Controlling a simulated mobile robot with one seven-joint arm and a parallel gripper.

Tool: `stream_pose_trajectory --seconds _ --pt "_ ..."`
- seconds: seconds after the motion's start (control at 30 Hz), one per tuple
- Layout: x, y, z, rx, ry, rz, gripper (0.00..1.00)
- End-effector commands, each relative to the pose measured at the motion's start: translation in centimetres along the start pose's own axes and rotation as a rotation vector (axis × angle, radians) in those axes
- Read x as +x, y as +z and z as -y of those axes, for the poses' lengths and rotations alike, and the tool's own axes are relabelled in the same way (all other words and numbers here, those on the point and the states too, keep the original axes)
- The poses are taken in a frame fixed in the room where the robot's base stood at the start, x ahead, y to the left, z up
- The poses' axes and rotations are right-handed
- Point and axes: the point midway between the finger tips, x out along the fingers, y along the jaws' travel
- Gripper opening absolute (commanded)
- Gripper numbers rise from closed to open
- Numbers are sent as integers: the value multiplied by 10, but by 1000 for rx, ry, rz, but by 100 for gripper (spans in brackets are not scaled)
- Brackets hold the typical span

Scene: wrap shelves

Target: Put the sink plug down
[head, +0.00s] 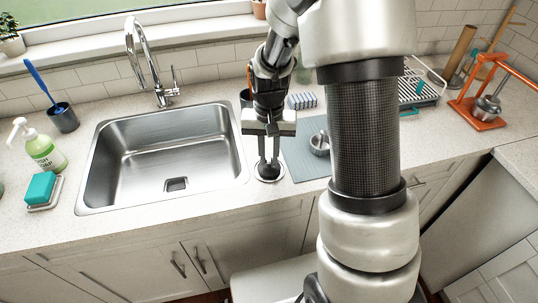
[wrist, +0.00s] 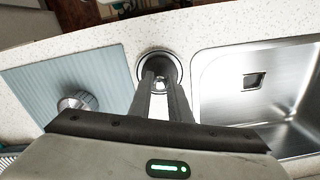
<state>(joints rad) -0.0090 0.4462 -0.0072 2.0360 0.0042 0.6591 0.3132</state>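My gripper (head: 268,165) points down over the counter strip between the sink and the blue-grey mat. In the wrist view its fingers (wrist: 161,78) are close together, with a small shiny metal piece, seemingly the sink plug (wrist: 160,86), between the tips. The fingers hide most of it. Right below is a round dish (head: 258,177) with a bright rim and dark inside, which also shows in the wrist view (wrist: 142,57). I cannot tell whether the plug touches the dish.
The steel sink (head: 120,160) lies left of my gripper, with a square drain (head: 177,184). A metal cup-like thing (head: 320,145) stands on the mat (head: 296,158) to the right. A soap bottle (head: 44,152) and teal sponge (head: 40,187) are far left.

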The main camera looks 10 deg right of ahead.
Motion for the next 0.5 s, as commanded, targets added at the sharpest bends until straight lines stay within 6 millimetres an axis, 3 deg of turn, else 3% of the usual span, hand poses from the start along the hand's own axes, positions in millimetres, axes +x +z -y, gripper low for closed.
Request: stream_pose_trajectory --seconds 0.03,0.1,0.5 --pt "0 0 0 0 0 0 24" --pt "0 0 0 0 0 0 36" --pt "-8 0 0 0 0 -1 36"
